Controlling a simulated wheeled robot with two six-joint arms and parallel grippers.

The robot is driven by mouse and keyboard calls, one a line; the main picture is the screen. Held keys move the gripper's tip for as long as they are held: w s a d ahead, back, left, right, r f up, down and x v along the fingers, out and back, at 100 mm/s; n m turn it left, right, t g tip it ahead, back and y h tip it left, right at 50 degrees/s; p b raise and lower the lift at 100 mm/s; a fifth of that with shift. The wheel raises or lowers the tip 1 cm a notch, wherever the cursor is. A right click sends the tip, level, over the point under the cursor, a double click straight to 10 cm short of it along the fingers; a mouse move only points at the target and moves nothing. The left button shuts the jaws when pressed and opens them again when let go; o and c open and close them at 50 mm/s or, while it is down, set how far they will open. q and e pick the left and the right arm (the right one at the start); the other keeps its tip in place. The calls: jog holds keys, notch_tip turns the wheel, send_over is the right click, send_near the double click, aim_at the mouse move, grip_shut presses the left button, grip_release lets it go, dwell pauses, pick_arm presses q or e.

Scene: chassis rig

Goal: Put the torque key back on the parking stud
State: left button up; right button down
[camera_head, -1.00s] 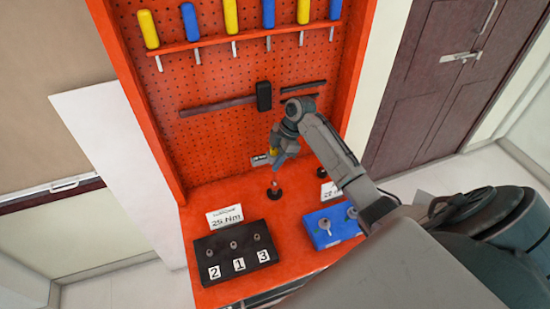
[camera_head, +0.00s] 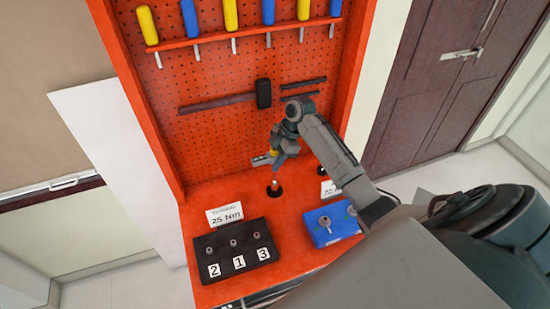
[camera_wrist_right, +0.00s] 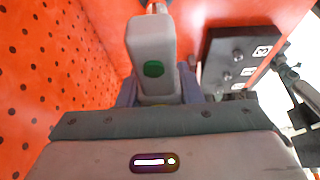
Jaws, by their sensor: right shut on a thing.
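My right gripper (camera_head: 279,160) hangs over the orange bench near the pegboard. In the right wrist view it is shut on the torque key (camera_wrist_right: 152,50), a pale grey block-shaped body with a green dot, held between the fingers. In the head view the key is mostly hidden by the gripper. Below the gripper, a small upright stud (camera_head: 275,187) with a dark round base stands on the bench. I cannot tell whether the key touches it. My left gripper is not in view.
Yellow and blue screwdrivers hang on the rack (camera_head: 215,42) above.

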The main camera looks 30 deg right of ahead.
jog(key=shift+f+b, duration=0.5)
jog(key=shift+f, duration=0.5)
jog(key=c, duration=0.9)
grip_release()
jog(key=shift+d+r+b, duration=0.25)
jog(key=shift+r+b, duration=0.05)
jog(key=shift+r, duration=0.2)
jog(key=b+v, duration=0.3)
jog(key=v, duration=0.5)
jog(key=shift+s+d+r, duration=0.1)
jog(key=shift+d+r, duration=0.1)
jog(key=shift+r, duration=0.15)
jog(key=shift+s+d+r, duration=0.1)
jog(key=shift+r, duration=0.4)
